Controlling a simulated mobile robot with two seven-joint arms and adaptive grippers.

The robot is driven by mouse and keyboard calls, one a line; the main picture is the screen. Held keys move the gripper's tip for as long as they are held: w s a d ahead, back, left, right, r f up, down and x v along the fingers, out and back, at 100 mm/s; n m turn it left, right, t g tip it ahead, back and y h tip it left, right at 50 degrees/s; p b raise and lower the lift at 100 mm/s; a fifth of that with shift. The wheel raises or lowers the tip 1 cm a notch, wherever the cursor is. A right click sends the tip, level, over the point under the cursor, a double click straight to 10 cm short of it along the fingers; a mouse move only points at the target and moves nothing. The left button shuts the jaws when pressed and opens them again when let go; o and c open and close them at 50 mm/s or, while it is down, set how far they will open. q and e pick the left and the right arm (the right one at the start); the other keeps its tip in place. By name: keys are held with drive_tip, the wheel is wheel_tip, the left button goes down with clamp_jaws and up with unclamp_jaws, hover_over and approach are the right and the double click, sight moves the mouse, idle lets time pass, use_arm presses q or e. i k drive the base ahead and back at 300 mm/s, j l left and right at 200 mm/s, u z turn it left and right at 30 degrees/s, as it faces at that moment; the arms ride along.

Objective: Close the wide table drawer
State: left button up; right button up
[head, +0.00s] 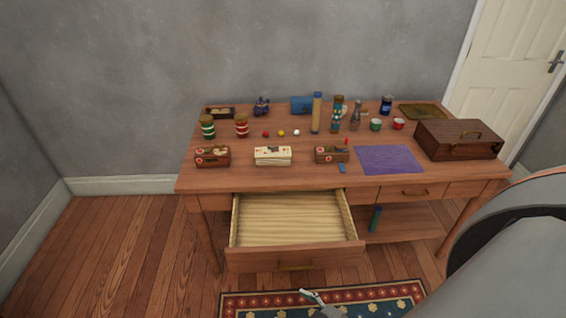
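The wide table drawer (290,218) is pulled far out of the front of the wooden table (225,180). Its pale wooden inside looks empty. Its front panel (250,260) faces me, with a handle (296,265) in the middle. What looks like the tip of my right gripper (311,296) shows at the bottom edge, low in front of the drawer and apart from it in the picture. Most of this gripper is cut off, so its opening cannot be told. My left gripper is out of the picture.
A smaller drawer (407,192) to the right is shut. Jars, boxes, small balls, a purple cloth (388,159) and a dark wooden case (458,139) stand on the tabletop. A patterned rug (385,296) lies on the floor. My grey arm fills the lower right.

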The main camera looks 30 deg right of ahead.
sight(272, 231)
drive_tip(key=z, duration=1.1)
